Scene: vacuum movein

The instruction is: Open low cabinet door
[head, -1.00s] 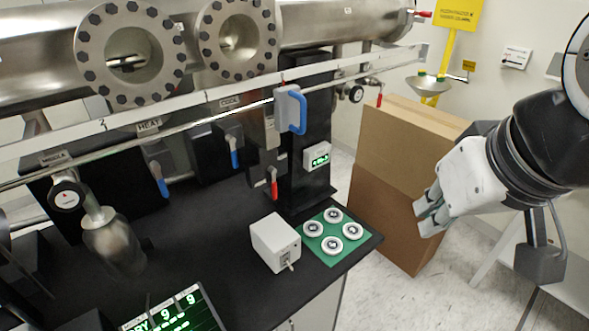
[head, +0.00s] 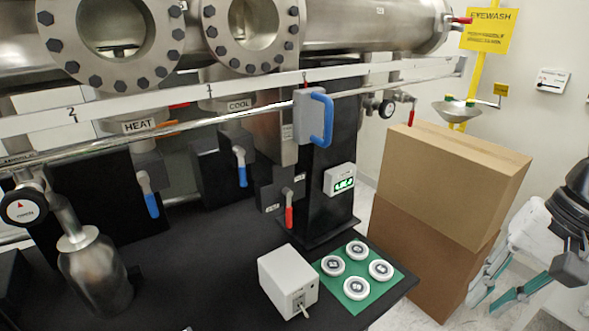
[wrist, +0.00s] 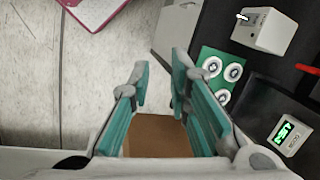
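My gripper (head: 488,298) is at the lower right of the head view, beside the cardboard boxes and right of the black tabletop. In the wrist view my gripper (wrist: 160,78) shows its two teal-padded fingers apart, with nothing held between them. A pale panel (wrist: 176,32) beside the black tabletop's edge in the wrist view may be the low cabinet's front. I cannot tell whether it is the door, and no handle is visible. The head view does not clearly show the cabinet door under the tabletop.
Stacked cardboard boxes (head: 450,185) stand right of the bench, and brown cardboard (wrist: 155,135) shows between the fingers. A green pad (head: 362,283) with several white discs and a white box (head: 288,280) sit near the bench corner. Pale floor (wrist: 70,100) lies open at wrist-view left.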

